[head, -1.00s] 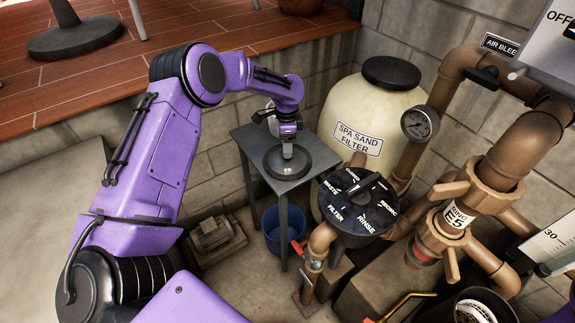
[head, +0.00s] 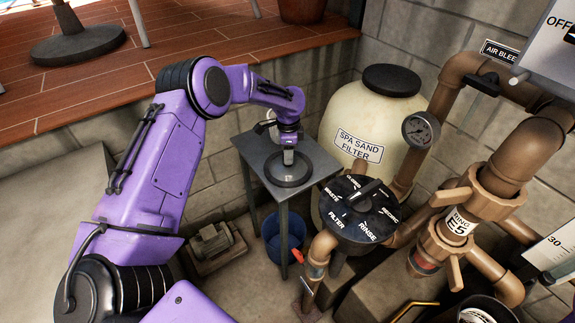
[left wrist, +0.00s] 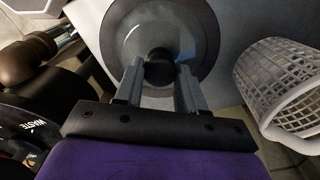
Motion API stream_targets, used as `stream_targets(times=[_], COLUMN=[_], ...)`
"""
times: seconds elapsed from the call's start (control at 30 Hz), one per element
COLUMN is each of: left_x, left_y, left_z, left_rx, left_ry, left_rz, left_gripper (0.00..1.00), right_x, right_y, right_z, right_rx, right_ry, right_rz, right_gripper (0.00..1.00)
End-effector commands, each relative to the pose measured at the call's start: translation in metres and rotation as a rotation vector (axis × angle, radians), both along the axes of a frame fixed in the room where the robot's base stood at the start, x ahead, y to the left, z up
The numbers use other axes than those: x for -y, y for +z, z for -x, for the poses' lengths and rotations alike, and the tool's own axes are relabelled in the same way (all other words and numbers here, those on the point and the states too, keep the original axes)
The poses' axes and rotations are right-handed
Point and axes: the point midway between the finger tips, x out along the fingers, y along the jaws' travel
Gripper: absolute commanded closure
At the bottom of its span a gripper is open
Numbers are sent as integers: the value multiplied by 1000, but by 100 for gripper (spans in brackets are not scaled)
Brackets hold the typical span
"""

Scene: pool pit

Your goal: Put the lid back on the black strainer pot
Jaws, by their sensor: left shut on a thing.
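The lid (head: 271,177) is a round, see-through disc with a dark rim and black knob. It is over the small grey table; I cannot tell whether it touches the top. In the left wrist view the lid (left wrist: 118,38) shows beyond my fingers. My left gripper (head: 288,156) has its fingers (left wrist: 158,78) on both sides of the knob (left wrist: 158,66), shut on it. The black strainer pot (head: 508,312) is at the bottom right edge, open and cut off by the frame, with something white (head: 476,315) inside. My right gripper is not in view.
A white strainer basket (left wrist: 285,85) is beside the lid in the left wrist view. The grey table (head: 258,150) has a blue bucket (head: 281,240) below. The black multiport valve (head: 358,212), brown pipes (head: 530,150) and sand filter (head: 360,115) lie between table and pot.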

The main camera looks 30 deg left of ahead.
Motion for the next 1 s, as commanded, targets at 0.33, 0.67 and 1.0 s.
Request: stream_targets(times=[0.33, 0.67, 1.0], left_x=[0, 0, 0], left_y=[25, 49, 50], left_z=[0, 0, 0], left_rx=[-1, 0, 0], left_ry=[0, 0, 0], left_rz=[1, 0, 0], left_gripper=[90, 90, 90], right_x=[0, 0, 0], right_y=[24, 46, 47], right_z=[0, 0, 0], right_rx=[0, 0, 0], right_ry=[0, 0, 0], right_rz=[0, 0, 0], right_gripper=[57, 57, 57])
